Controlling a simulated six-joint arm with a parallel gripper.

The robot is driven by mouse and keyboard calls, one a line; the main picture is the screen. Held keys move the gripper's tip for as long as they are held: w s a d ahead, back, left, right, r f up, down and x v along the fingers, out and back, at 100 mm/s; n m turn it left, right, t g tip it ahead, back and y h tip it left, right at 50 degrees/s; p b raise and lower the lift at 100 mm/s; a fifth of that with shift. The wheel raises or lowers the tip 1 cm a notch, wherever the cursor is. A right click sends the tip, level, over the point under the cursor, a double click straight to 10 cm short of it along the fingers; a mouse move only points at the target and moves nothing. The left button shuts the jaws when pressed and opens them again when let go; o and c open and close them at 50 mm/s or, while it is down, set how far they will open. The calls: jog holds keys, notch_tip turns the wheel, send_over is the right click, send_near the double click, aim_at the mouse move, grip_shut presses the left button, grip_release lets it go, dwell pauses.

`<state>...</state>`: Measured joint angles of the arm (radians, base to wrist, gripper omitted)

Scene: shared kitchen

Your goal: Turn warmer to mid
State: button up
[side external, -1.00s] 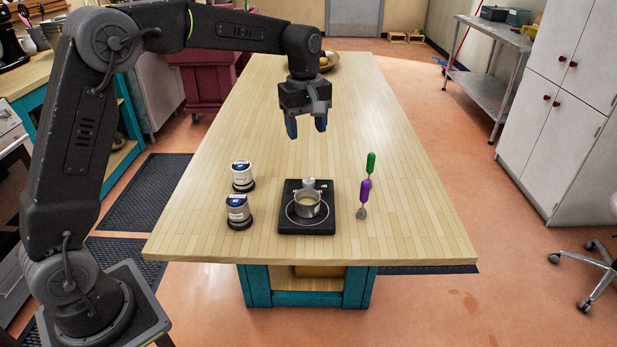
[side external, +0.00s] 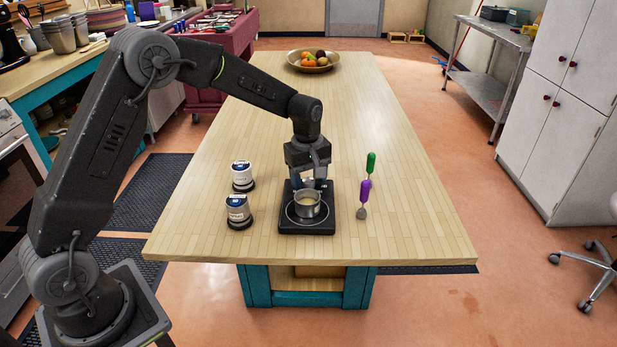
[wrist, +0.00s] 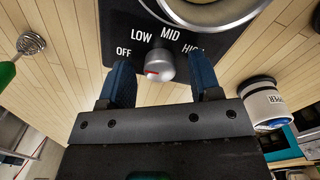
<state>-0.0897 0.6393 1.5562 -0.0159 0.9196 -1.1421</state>
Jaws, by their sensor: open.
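The warmer (side external: 290,226) is a flat black plate on the wooden table, with a small metal pot (side external: 307,204) of pale contents on its ring. The wrist view shows its grey knob (wrist: 162,66), with OFF, LOW, MID and HIGH printed around it. A red mark sits on the knob's lower left in that view; I cannot tell exactly which label it lines up with. My gripper (side external: 309,181) is low over the warmer's far side, behind the pot. In the wrist view my gripper (wrist: 161,70) is open, one blue finger on each side of the knob, apparently not touching it.
A green-handled tool (side external: 371,163) and a purple-handled tool (side external: 365,190) are to the right. A fruit bowl (side external: 313,67) is at the far end.

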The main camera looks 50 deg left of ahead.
jog(key=c, duration=0.9)
jog(key=shift+c, duration=0.2)
jog(key=shift+m, duration=0.4)
jog(key=m, duration=0.3)
jog(key=shift+m, duration=0.4)
jog(key=m, duration=0.4)
jog(key=shift+m, duration=0.3)
jog(key=m, duration=0.4)
jog(key=shift+m, duration=2.1)
